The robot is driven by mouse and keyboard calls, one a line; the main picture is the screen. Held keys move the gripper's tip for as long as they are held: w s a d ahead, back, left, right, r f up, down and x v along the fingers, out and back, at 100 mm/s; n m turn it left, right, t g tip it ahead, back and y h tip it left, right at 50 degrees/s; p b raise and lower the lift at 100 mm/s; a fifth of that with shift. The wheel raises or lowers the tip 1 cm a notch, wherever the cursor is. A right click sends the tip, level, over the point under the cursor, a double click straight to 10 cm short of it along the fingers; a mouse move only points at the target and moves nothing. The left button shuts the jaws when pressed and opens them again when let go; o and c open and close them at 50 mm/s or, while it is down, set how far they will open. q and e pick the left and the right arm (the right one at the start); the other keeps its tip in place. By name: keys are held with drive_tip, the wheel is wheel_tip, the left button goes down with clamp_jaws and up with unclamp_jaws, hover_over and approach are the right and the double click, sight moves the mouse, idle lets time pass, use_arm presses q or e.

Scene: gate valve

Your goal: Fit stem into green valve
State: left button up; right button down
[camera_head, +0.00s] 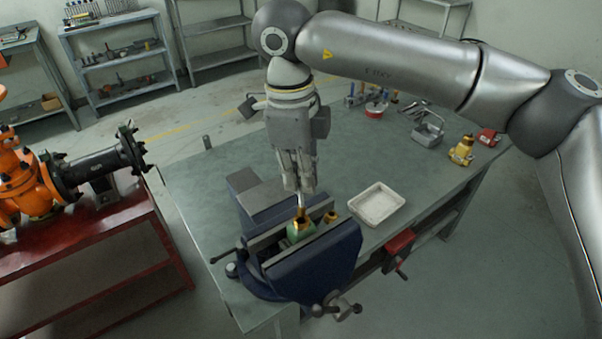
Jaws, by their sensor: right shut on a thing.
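The green valve (297,236) is clamped between the jaws of a blue bench vise (318,258). A brass-coloured part (303,219) shows at its top. My right gripper (299,187) points down above the valve and is shut on the thin silvery stem (301,202). The stem hangs near upright, its lower end at the brass part. I cannot tell whether it is inside the valve or just above or behind it. My left gripper is not in view.
A small brass piece (331,216) sits by the vise's right side. A white tray (376,205) lies to the right on the green workbench (405,165). Tools, a metal basket (428,131) and a yellow part (461,151) stand further back. An orange valve assembly (25,180) is at left.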

sight(300, 205)
drive_tip(key=shift+b, duration=0.7)
idle(1.4)
drive_tip(key=shift+f+b, duration=2.6)
drive_tip(key=shift+f, duration=0.55)
drive_tip(key=c, duration=1.6)
unclamp_jaws()
drive_tip(key=shift+o, duration=0.2)
drive_tip(key=shift+r, duration=0.1)
wheel_tip(300, 205, up, 12)
drive_tip(key=shift+a, duration=0.45)
